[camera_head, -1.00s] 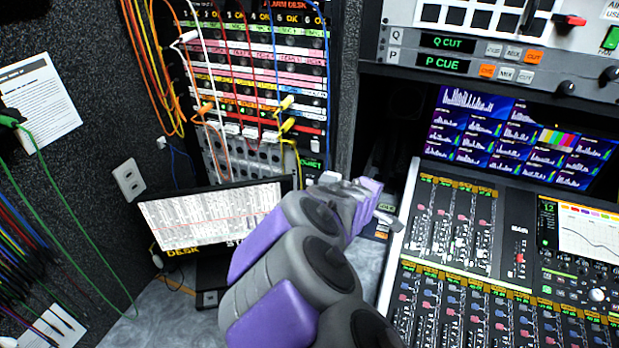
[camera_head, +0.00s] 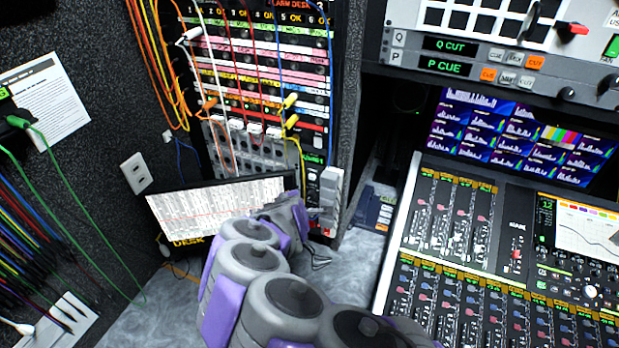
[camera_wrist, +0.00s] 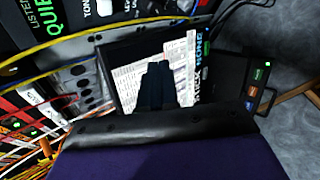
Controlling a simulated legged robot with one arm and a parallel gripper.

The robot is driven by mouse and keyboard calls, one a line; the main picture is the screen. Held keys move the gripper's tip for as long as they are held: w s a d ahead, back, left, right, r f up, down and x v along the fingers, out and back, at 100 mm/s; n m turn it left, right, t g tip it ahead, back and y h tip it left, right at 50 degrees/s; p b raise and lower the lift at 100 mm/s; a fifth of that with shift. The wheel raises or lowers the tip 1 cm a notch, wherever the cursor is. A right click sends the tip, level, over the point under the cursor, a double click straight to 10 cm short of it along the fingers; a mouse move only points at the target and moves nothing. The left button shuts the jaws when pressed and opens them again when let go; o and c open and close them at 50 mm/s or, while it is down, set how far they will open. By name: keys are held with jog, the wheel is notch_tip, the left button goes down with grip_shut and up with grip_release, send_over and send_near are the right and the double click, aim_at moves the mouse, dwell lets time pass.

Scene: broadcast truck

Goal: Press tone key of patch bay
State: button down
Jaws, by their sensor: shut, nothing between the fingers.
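The patch bay (camera_head: 262,75) is the tall rack of labelled rows and plugged cables, left of centre in the head view. At its lower right is a small dark panel (camera_head: 312,186) under a green label. In the wrist view that panel (camera_wrist: 85,20) fills the top left, with "TONE" lettering (camera_wrist: 98,8) near the top edge; the key itself is cut off or unclear. My gripper (camera_wrist: 157,70) shows there as dark closed fingers in front of a printed screen, apart from the panel. In the head view, my arm's end is low beside the panel; its fingertips are unclear.
A tilted screen (camera_head: 225,204) stands below the patch bay. Loose cables (camera_head: 160,60) hang across its front and left. A mixing console (camera_head: 470,235) fills the right, with a monitor wall (camera_head: 515,135) above. Some grey desk surface (camera_head: 350,262) is free between them.

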aim_at(312, 177)
jog(key=shift+d, duration=0.1)
jog(key=w+d+p, duration=0.2)
jog(key=w+d, duration=0.1)
jog(key=w, duration=0.5)
jog(key=shift+w, duration=0.15)
dwell(0.4)
dwell(1.7)
jog(key=shift+w+d+r, duration=0.1)
jog(key=shift+w+d, duration=0.1)
jog(key=shift+w, duration=0.15)
